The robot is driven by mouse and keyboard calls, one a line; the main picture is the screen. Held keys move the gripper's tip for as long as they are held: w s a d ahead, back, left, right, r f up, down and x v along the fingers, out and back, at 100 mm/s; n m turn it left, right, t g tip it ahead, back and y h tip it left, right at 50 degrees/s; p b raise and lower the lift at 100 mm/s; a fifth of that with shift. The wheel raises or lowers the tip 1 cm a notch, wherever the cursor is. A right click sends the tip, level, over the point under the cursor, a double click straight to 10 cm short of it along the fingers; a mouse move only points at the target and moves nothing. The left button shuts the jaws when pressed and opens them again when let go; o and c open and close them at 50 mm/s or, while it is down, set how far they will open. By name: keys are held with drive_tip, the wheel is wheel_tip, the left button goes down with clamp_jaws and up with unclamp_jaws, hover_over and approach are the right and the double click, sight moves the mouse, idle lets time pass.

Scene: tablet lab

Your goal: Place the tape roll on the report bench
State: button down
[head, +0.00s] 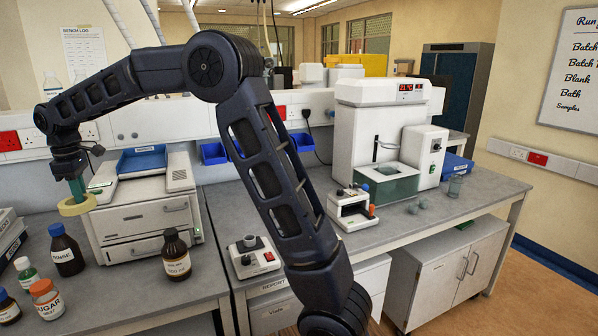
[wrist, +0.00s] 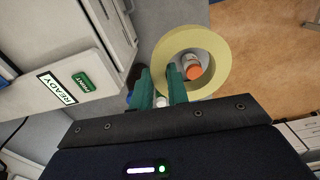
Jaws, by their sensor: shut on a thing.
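The tape roll (head: 80,209) is a pale yellow ring. My gripper (head: 77,188) with green fingers is shut on it at the far left in the head view, holding it above the dark bottles on the left bench (head: 125,288). In the wrist view, one finger of my gripper (wrist: 160,88) is inside the ring of the tape roll (wrist: 219,60) and the other is outside, pinching its wall. The bench to the right (head: 395,226) has a front label that seems to read "REPORT", partly hidden by my arm.
Bottles stand on the left bench, including an orange-capped sugar bottle (head: 46,300) and a brown bottle (head: 176,256). A white printer-like unit (head: 145,215) is beside the gripper.

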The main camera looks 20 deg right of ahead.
drive_tip(key=w+d+m, duration=0.2)
drive_tip(key=w+d, duration=0.5)
drive_tip(key=d, duration=0.3)
drive_tip(key=w+d+m, duration=0.2)
drive_tip(key=w+d, duration=0.5)
drive_tip(key=d, duration=0.3)
drive_tip(key=w+d+r+m, duration=0.1)
drive_tip(key=w+d+m, duration=0.1)
drive_tip(key=w+d, duration=0.4)
drive_tip(key=shift+w+d+r, duration=0.1)
drive_tip(key=shift+w+d, duration=0.1)
drive_tip(key=shift+d, duration=0.8)
drive_tip(key=shift+w+d, duration=0.2)
drive_tip(key=shift+d, duration=0.8)
drive_tip(key=w+d+m, duration=0.3)
drive_tip(key=d+m, duration=0.4)
drive_tip(key=d, duration=3.3)
drive_tip(key=m, duration=0.8)
hover_over(398, 215)
wheel_tip(398, 215, down, 31)
drive_tip(key=shift+a+r, duration=0.1)
drive_tip(key=shift+s+f, duration=0.1)
drive_tip(key=shift+f, duration=0.1)
